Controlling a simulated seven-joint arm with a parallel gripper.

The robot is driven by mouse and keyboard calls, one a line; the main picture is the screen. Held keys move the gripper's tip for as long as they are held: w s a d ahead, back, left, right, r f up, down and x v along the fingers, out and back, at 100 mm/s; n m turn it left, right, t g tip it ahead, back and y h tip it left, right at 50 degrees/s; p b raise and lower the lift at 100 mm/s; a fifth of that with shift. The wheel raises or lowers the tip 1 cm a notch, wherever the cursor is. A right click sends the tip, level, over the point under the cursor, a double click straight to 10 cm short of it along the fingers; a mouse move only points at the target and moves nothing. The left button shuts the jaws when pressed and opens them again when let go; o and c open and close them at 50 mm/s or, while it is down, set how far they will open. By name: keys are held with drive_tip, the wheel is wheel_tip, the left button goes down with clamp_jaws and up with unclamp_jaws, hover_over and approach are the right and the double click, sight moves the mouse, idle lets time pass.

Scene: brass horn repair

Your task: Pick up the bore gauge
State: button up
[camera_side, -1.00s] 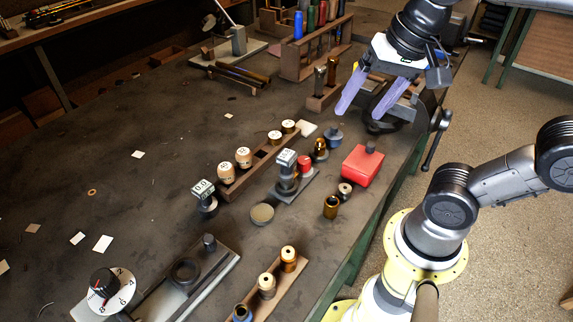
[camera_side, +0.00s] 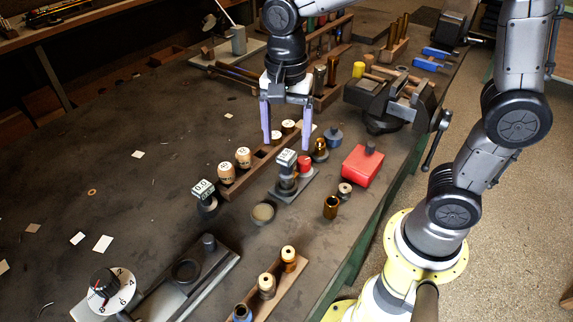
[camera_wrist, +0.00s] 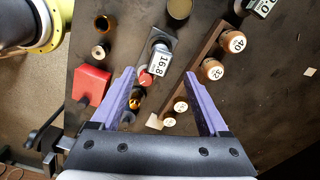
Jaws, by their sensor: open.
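Two upright instruments have square digital displays, and I cannot tell for sure which is the bore gauge. One (camera_side: 286,160) stands on a small grey base; its display reads about 16.8 in the wrist view (camera_wrist: 158,62). The other (camera_side: 203,190) stands on the bench left of the rack and shows at the top right edge of the wrist view (camera_wrist: 262,7). My gripper (camera_side: 286,142) is open and empty, fingers pointing down, above and just behind the first instrument. In the wrist view its fingertips (camera_wrist: 160,77) lie either side of that display's lower edge.
A wooden rack (camera_side: 246,168) with several numbered round-topped plugs runs close on the left. A red block (camera_side: 362,166), brass cylinders and a small red part (camera_side: 304,163) crowd the right. A vise (camera_side: 385,100) stands behind. The bench's left side is mostly clear.

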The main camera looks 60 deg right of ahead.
sight(287, 155)
drive_tip(key=shift+s+a+f, duration=0.1)
drive_tip(key=shift+f, duration=1.75)
drive_tip(key=shift+s+a+f, duration=0.1)
drive_tip(key=shift+f, duration=1.75)
clamp_jaws()
